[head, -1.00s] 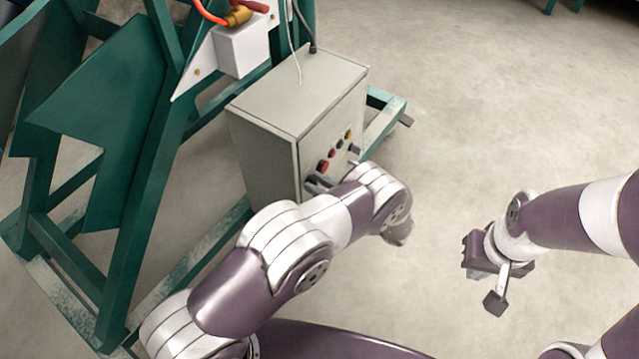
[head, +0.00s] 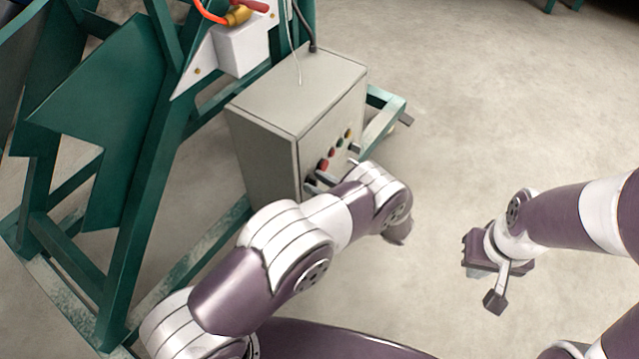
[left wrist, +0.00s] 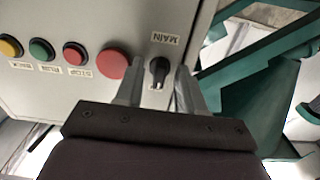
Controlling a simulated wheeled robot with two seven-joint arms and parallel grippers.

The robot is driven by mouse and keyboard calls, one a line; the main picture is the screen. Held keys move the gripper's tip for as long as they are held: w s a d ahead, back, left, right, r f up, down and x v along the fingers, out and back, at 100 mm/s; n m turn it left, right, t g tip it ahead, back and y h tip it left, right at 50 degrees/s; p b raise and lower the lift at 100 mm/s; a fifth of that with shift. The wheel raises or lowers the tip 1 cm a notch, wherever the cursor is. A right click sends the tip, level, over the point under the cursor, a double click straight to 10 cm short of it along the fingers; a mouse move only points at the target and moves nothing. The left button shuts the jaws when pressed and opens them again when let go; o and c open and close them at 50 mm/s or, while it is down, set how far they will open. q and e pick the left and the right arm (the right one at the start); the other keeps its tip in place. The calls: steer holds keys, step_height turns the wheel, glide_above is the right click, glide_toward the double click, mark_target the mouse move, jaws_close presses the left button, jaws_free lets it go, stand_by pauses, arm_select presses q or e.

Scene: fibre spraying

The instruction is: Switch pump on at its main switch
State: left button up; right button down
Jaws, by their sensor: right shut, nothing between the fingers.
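The pump's grey control box (head: 290,95) stands on the green frame in the head view. In the left wrist view its black main switch (left wrist: 159,71) is a rotary knob beside the MAIN label (left wrist: 162,39). My left gripper (left wrist: 158,80) is open, with one finger on each side of the knob; narrow gaps seem to show, and I cannot tell about contact. In the head view my left gripper (head: 318,183) is at the box's front, partly hidden by my arm. My right gripper (head: 495,300) is shut and empty, above the floor at the right.
A large red button (left wrist: 113,65) sits right beside the left finger. Smaller red (left wrist: 75,53), green (left wrist: 41,49) and yellow (left wrist: 10,46) buttons continue the row. The green frame (head: 130,240) surrounds the box. The floor (head: 500,110) at the right is clear.

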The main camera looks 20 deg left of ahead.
arm_select(q)
steer(key=p+v, duration=0.1)
steer(key=v, duration=1.1)
steer(key=shift+d, duration=0.25)
